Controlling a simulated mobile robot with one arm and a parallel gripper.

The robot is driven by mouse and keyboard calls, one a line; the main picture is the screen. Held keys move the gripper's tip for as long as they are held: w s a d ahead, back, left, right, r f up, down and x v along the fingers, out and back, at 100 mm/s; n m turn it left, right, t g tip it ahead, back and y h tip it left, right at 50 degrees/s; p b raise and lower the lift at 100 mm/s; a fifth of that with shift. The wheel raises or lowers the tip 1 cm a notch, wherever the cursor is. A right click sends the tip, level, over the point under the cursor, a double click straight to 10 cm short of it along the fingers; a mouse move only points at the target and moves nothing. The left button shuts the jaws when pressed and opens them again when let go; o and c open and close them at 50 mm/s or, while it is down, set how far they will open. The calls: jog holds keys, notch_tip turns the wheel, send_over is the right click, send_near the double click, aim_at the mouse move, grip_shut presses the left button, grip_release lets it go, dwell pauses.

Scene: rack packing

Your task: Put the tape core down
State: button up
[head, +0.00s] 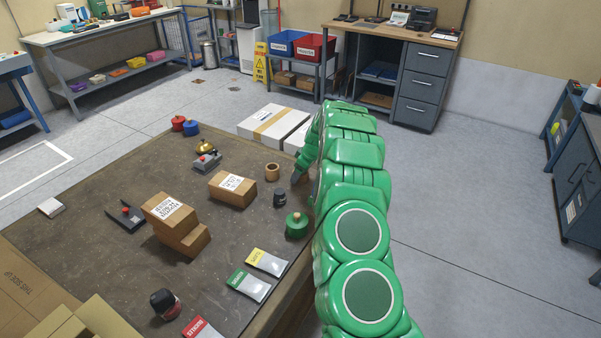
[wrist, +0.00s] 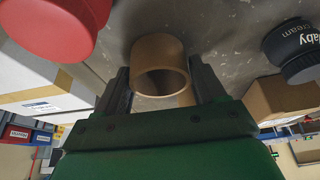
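The tape core (head: 272,172), a short brown cardboard ring, stands on the dark table (head: 95,185) near its right edge, hole upward. In the wrist view the tape core (wrist: 160,68) shows between and just beyond the two dark fingers of my gripper (wrist: 160,85).
A dark jar (head: 280,197) and a green round object (head: 297,224) stand nearer on the table's right side. Brown cartons (head: 232,189) stand left of the core. A red lidded item (wrist: 60,25) is close in the wrist view.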

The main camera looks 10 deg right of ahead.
jog(key=o, duration=0.3)
jog(key=shift+o, duration=0.2)
jog(key=shift+r, duration=0.15)
jog(key=v, duration=1.2)
jog(key=s+a+r+m+g, duration=0.1)
jog(key=s+a+r, duration=0.4)
jog(key=s, duration=0.4)
jog(key=s+a+r+m+g, duration=0.1)
jog(key=s+a+r, duration=0.3)
jog(key=s+r, duration=0.3)
jog(key=s+a+r+m+g, duration=0.1)
jog(key=s+a+r, duration=0.35)
jog(key=s, duration=0.55)
jog(key=s+d+m+g+h, duration=0.2)
jog(key=s+m, duration=0.4)
jog(key=s, duration=3)
jog(key=shift+h, duration=0.6)
